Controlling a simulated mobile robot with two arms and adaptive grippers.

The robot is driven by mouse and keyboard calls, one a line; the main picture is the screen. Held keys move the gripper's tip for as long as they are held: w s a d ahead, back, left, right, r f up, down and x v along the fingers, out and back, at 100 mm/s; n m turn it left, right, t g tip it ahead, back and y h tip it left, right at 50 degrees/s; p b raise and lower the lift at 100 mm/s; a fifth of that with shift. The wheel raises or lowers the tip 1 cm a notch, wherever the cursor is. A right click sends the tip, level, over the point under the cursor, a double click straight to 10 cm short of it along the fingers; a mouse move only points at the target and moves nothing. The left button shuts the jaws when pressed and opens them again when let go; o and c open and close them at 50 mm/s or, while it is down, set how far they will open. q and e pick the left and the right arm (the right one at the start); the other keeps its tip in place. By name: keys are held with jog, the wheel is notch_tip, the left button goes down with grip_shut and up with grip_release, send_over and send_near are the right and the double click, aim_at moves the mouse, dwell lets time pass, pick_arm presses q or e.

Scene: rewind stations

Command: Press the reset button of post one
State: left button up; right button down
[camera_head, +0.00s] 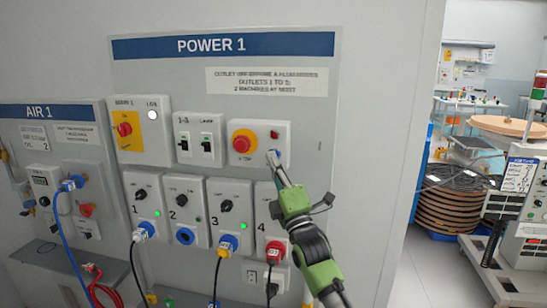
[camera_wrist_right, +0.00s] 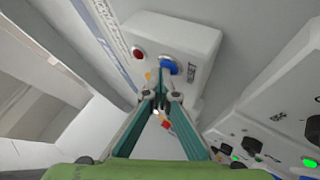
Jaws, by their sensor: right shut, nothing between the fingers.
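The POWER 1 panel (camera_head: 340,100) is on the wall. Its stop-and-reset box (camera_head: 258,130) carries a red mushroom button on a yellow ring (camera_head: 243,141), a small red lamp (camera_head: 274,134) and a blue reset button (camera_head: 277,153). In the right wrist view the blue button (camera_wrist_right: 170,68) shows beside the word RESET, with the red lamp (camera_wrist_right: 138,54) to its left. My right gripper (camera_head: 272,158) is shut and empty, its tips at the blue button and partly covering it. It also shows in the wrist view (camera_wrist_right: 160,84). I cannot tell whether the tips touch the button. My left gripper is out of view.
Numbered outlet boxes (camera_head: 185,205) with knobs, several with plugs and cables, sit below the reset box. The AIR 1 panel (camera_head: 55,112) is at left. At right, past the wall edge, are stacked reels (camera_head: 450,200) and a machine (camera_head: 525,190).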

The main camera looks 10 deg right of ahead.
dwell(0.3)
jog(key=shift+s+a+p, duration=0.2)
jog(key=shift+s+p, duration=0.4)
jog(key=shift+s, duration=0.15)
jog(key=s+p, duration=0.1)
jog(key=s+a+p, duration=0.1)
jog(key=s, duration=0.1)
jog(key=s+p, duration=0.1)
jog(key=shift+s+a, duration=0.3)
jog(key=shift+s, duration=0.05)
dwell(0.4)
